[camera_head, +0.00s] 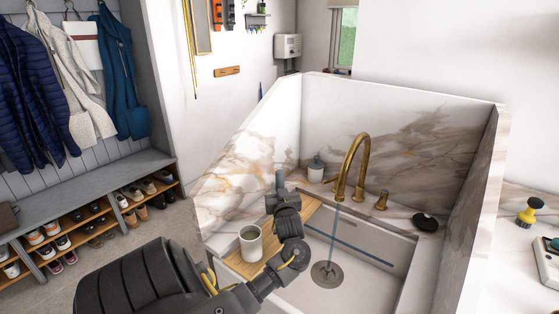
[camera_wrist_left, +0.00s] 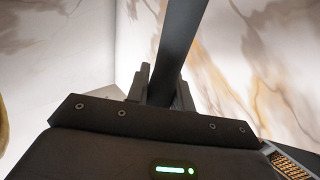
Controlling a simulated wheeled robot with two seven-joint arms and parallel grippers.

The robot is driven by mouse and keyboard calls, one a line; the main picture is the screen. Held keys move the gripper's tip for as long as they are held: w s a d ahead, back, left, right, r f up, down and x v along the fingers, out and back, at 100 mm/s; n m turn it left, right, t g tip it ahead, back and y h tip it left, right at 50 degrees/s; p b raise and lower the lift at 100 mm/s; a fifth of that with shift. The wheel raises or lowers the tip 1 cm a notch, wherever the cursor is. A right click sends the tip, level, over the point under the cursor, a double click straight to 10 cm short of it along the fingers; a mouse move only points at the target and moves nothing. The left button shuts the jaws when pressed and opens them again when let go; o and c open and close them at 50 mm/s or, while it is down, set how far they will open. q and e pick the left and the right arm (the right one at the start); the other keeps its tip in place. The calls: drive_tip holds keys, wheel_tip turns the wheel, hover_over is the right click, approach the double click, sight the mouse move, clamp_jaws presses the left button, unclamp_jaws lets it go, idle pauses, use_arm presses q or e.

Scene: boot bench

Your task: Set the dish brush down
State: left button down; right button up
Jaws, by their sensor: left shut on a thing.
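My left gripper (camera_head: 280,188) is raised above the wooden board at the left side of the sink, behind the white cup. It is shut on a dark grey, flat handle, which I take to be the dish brush (camera_wrist_left: 180,45). In the left wrist view the handle stands up between the two fingers (camera_wrist_left: 160,90) and runs out of the top of the picture. The brush's head cannot be made out. My right gripper is not in view.
A white cup (camera_head: 250,243) stands on the wooden board (camera_head: 308,212). A brass faucet (camera_head: 352,165) runs water into the sink basin (camera_head: 365,285). A soap dispenser (camera_head: 316,168) stands behind. A black round item (camera_head: 425,222) lies right. A yellow-and-black brush (camera_head: 530,211) sits on the far-right counter.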

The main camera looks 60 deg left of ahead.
use_arm(q)
drive_tip(key=f, duration=0.3)
drive_tip(key=w+a+f, duration=0.1)
drive_tip(key=shift+f+p, duration=0.3)
drive_tip(key=shift+f, duration=0.05)
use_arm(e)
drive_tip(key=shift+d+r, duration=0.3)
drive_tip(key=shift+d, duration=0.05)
use_arm(q)
drive_tip(key=shift+f, duration=0.2)
drive_tip(key=c, duration=1.2)
unclamp_jaws()
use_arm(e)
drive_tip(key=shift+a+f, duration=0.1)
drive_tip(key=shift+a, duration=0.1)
use_arm(q)
drive_tip(key=shift+r, duration=0.15)
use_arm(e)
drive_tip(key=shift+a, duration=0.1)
